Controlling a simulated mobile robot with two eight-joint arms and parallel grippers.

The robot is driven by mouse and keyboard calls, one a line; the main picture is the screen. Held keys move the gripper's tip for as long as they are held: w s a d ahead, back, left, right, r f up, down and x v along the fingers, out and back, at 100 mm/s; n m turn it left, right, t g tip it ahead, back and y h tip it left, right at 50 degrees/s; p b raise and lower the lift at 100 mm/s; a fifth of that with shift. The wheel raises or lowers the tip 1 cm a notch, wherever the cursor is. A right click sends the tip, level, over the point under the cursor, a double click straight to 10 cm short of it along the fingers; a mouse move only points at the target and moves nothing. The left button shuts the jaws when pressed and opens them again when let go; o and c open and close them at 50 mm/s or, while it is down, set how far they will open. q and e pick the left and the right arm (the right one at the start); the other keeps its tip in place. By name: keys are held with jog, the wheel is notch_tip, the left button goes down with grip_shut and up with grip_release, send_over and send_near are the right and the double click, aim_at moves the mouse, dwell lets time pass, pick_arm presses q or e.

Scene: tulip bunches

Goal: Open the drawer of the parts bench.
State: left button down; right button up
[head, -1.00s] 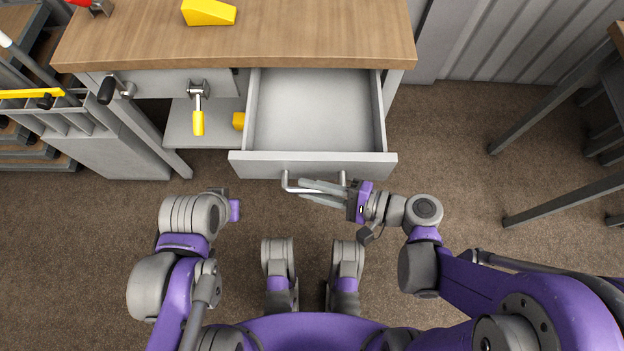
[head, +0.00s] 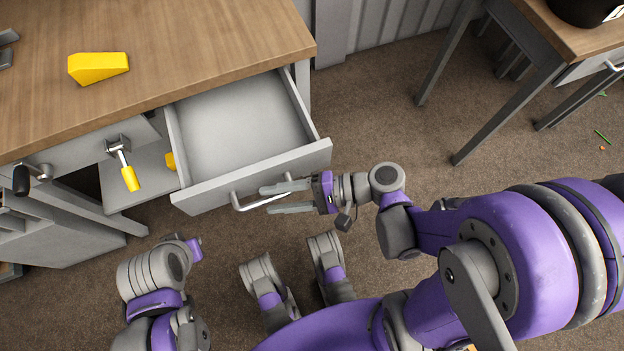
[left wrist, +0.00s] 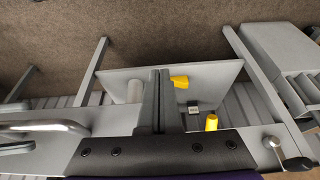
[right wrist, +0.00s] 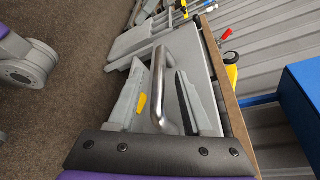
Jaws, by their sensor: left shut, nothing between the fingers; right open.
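The parts bench (head: 200,60) has a wooden top, and its light grey drawer (head: 240,120) is pulled out, showing an empty inside. The drawer front carries a metal bar handle (head: 250,203), which also shows in the right wrist view (right wrist: 160,85). My right gripper (head: 276,199) is open, with its fingers spread at the handle's right part. In the right wrist view the handle bar shows between the spread fingers. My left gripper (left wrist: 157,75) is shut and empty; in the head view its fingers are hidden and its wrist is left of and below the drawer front.
A yellow wedge (head: 98,67) lies on the bench top. A yellow-handled tool (head: 126,165) and a black-handled crank (head: 30,175) are on the bench's front, left of the drawer. Another table (head: 540,45) stands at right. Floor between them is clear.

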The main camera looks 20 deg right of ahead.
jog(key=p+v, duration=0.1)
jog(key=v, duration=0.7)
dwell(0.5)
